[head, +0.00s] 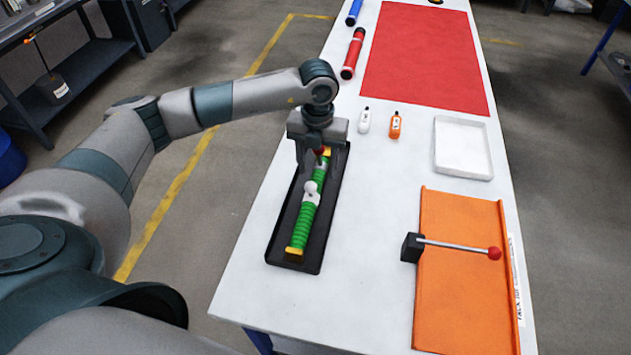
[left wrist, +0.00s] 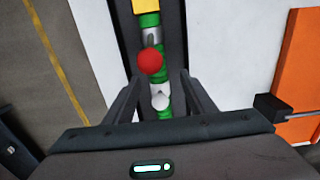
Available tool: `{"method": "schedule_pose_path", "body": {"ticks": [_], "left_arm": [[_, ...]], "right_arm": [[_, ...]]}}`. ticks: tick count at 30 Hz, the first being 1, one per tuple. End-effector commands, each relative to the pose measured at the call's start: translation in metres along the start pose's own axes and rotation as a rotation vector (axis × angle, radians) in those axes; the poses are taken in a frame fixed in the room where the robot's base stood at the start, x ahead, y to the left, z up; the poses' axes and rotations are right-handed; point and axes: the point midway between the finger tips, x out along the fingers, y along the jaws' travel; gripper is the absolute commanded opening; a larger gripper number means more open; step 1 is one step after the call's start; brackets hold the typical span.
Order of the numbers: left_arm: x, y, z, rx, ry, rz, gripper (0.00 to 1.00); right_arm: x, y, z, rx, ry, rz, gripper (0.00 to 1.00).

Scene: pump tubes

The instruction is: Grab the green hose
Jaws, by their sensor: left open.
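The green hose (head: 304,222) lies lengthwise in a long black tray (head: 278,240) on the white table. It has yellow ends, a white fitting near its middle and a red ball near its far end. The hose also shows in the left wrist view (left wrist: 149,20), with the red ball (left wrist: 150,61) and white fitting near the fingers. My left gripper (head: 311,170) is over the far half of the hose, pointing down. In the left wrist view its open fingers (left wrist: 160,95) stand on either side of the hose, with gaps between. My right gripper is not in view.
An orange board (head: 460,300) with a red-knobbed lever (head: 455,247) lies to the right. A white tray (head: 463,175), a white bottle (head: 364,121) and an orange bottle (head: 395,125) stand nearby. A red mat (head: 425,55), red tube (head: 353,54) and blue tube (head: 354,12) are farther back.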

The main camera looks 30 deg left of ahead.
Motion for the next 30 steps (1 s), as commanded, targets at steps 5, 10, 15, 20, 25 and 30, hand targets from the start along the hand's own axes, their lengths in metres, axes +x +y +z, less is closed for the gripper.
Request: {"method": "schedule_pose_path", "body": {"ticks": [5, 10, 15, 20, 25, 30], "left_arm": [[0.011, 0.000, 0.000, 0.001, -0.001, 0.000, 0.50], [0.011, 0.000, 0.000, 0.001, -0.001, 0.000, 0.50], [0.011, 0.000, 0.000, 0.001, -0.001, 0.000, 0.50], [0.019, 0.002, -0.001, 0.000, 0.002, 0.000, 0.50], [0.037, 0.006, -0.001, -0.001, 0.003, 0.001, 0.50], [0.057, 0.006, -0.001, 0.001, 0.001, 0.000, 0.50]], "right_arm": [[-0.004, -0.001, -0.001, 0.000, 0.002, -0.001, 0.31], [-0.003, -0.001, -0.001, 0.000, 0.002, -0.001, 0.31], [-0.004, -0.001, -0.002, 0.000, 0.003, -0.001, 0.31], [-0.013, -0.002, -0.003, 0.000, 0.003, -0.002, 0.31], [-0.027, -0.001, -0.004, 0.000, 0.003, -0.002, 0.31], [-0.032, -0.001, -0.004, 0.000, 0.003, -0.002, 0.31]]}}
